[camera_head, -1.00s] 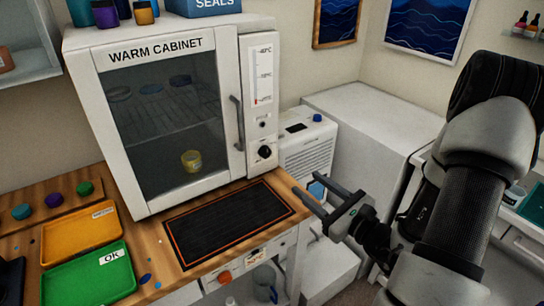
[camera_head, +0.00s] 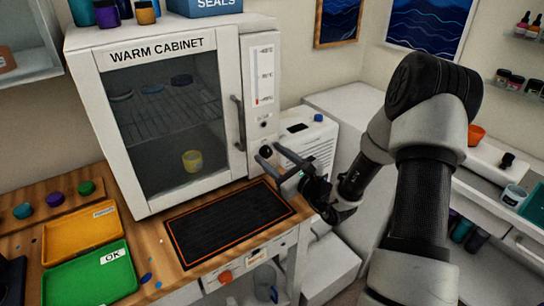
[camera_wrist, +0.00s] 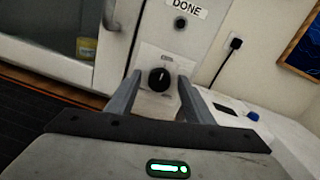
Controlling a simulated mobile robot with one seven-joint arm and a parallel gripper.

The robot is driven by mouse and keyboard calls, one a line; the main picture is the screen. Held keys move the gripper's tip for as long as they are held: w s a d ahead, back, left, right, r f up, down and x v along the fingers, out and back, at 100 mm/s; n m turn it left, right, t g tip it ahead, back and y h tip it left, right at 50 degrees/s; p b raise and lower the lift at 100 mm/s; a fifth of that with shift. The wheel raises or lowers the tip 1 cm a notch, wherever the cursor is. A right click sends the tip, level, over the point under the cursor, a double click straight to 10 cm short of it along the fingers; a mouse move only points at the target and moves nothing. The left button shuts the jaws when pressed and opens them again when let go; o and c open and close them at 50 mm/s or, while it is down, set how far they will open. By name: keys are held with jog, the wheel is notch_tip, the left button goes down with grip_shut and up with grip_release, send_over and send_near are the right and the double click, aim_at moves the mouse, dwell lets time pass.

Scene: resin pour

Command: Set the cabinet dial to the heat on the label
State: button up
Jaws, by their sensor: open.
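The white warm cabinet (camera_head: 165,55) stands on the wooden bench with its glass door closed. Its black dial (camera_head: 265,151) is low on the right-hand panel, and it also shows in the wrist view (camera_wrist: 159,79) with a light pointer mark near upright. A scale label (camera_head: 264,76) with a red column and temperature marks is higher on the panel; its small text is hard to read. My gripper (camera_head: 269,155) is open and empty in front of the dial. In the wrist view its two fingers (camera_wrist: 158,90) stand on either side of the dial, apparently short of it.
A yellow cup (camera_head: 192,161) sits inside the cabinet. A black mat (camera_head: 228,222) lies before the door. Orange (camera_head: 80,233) and green (camera_head: 90,276) trays are at left. A white box unit (camera_head: 310,145) stands right of the cabinet. A DONE button (camera_wrist: 180,23) is above the dial.

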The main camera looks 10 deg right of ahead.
jog(key=shift+w, duration=0.1)
jog(key=c, duration=1)
jog(key=shift+c, duration=0.2)
jog(key=m+p, duration=0.1)
jog(key=m, duration=0.2)
jog(key=shift+r+p, duration=0.1)
jog(key=shift+p, duration=0.3)
jog(key=m+p, duration=0.2)
jog(key=m, duration=0.1)
jog(key=shift+m, duration=0.4)
jog(key=m+p, duration=0.2)
jog(key=m, duration=0.1)
jog(key=shift+m+t+p, duration=0.3)
jog(key=shift+p, duration=0.05)
jog(key=shift+f+m+p, duration=0.15)
jog(key=shift+m+p, duration=0.4)
jog(key=shift+m, duration=0.4)
jog(key=shift+f+m+p, duration=0.1)
jog(key=shift+m+p, duration=0.4)
jog(key=shift+m, duration=0.45)
